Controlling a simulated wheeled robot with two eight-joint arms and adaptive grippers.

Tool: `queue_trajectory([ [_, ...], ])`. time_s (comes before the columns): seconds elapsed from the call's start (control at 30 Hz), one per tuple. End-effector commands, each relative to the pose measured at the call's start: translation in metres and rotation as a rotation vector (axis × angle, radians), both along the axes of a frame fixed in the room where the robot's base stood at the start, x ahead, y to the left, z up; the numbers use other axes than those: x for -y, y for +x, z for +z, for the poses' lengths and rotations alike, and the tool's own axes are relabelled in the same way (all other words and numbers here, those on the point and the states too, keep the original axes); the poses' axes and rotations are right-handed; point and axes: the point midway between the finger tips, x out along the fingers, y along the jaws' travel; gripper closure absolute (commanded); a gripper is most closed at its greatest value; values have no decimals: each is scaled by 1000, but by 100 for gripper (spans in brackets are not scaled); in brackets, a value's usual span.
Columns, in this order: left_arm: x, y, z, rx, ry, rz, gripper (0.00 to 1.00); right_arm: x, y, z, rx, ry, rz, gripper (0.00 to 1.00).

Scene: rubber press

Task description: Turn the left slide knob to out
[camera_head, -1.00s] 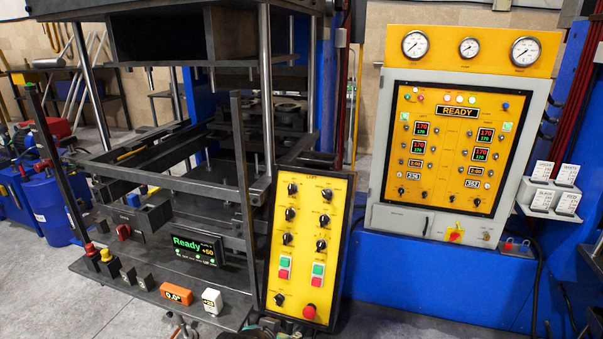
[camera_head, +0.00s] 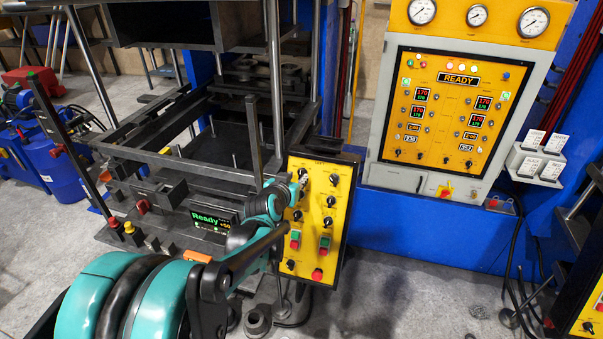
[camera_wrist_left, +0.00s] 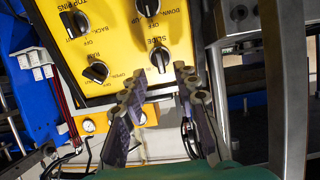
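The yellow control panel (camera_head: 312,235) stands in front of the press, with several black knobs and coloured push buttons. In the left wrist view the slide knob (camera_wrist_left: 160,57) is black with a pale pointer mark, and its label shows upside down. My left gripper (camera_wrist_left: 156,76) is open, with its two fingers spread just short of the slide knob. The knob shows between and beyond the fingertips, and I see no contact. In the head view my left gripper (camera_head: 301,184) is at the panel's upper left and partly covers that area. My right gripper is not in view.
The ram knob (camera_wrist_left: 96,72) and top pins knob (camera_wrist_left: 74,24) sit close to the slide knob. A grey cabinet with a yellow face (camera_head: 440,130) stands behind right. The press frame (camera_head: 180,160) is directly left of the panel.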

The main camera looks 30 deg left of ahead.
Motion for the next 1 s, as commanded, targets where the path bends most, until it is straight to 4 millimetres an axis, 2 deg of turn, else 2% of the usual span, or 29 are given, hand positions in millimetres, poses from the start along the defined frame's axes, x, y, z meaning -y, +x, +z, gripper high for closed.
queue_trajectory([
  [0.1,-4,18,-7,0,0,-1,70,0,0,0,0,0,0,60],
  [0.3,-8,35,-15,0,0,-1,70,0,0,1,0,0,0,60],
  [0.63,-9,39,-16,-1,-2,-1,70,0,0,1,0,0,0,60],
  [0.67,-9,39,-16,-1,-2,-1,72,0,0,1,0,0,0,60],
  [0.77,-9,39,-16,-1,-2,-1,99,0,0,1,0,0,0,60],
  [1.0,-9,39,-16,1,-6,1,100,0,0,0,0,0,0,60],
])
